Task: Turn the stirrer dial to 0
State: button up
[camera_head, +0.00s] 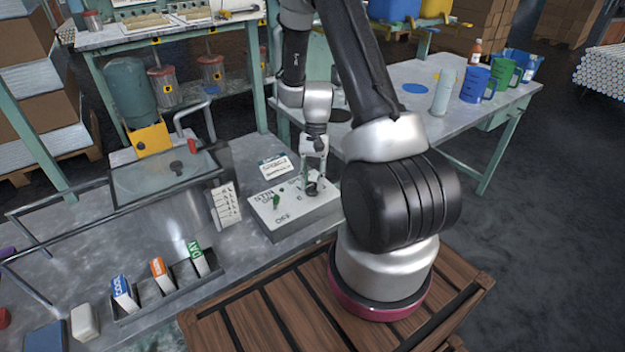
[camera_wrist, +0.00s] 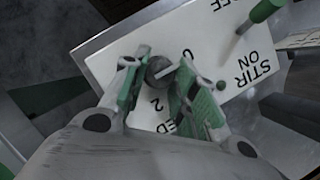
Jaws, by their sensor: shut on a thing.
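The stirrer control box (camera_head: 290,222) is a pale panel with STIR ON, OFF and numbers printed on it. Its dial (camera_wrist: 158,72) is a dark round knob with a light line across its face. In the wrist view a 0 lies at its upper right and a 2 below it. The line slants up to the right; I cannot tell exactly which mark it meets. My gripper (camera_head: 313,172) reaches down onto the dial in the head view. In the wrist view my gripper (camera_wrist: 157,75) has its green-padded fingers shut on the dial, one on each side, partly hiding its edges.
A green toggle lever (camera_head: 276,202) stands on the same panel; in the wrist view it is at upper right. A white label card (camera_head: 226,205) stands left of the box. A paper card (camera_head: 275,167) lies behind it. Mugs and a bottle stand on the right table.

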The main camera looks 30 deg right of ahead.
dwell(0.3)
jog(key=o, duration=1)
jog(key=v, duration=1.2)
jog(key=s+a+r+n+t+h, duration=0.1)
jog(key=s+a+r+n+t, duration=0.1)
jog(key=s+r, duration=0.5)
jog(key=s+a+r+n+t+h, duration=0.1)
jog(key=s+a+r+n+t, duration=0.1)
jog(key=s+r, duration=0.4)
jog(key=s+a+r+n+t+h, duration=0.1)
jog(key=s+a+r+n+t, duration=0.1)
jog(key=s+r, duration=0.5)
jog(key=shift+s+a+r+n+t, duration=0.15)
jog(key=shift+r+n+t, duration=0.4)
jog(key=shift+r, duration=0.45)
jog(key=shift+s+a+r+n+t, duration=0.15)
jog(key=shift+r+n+t, duration=0.2)
jog(key=shift+r+n, duration=0.5)
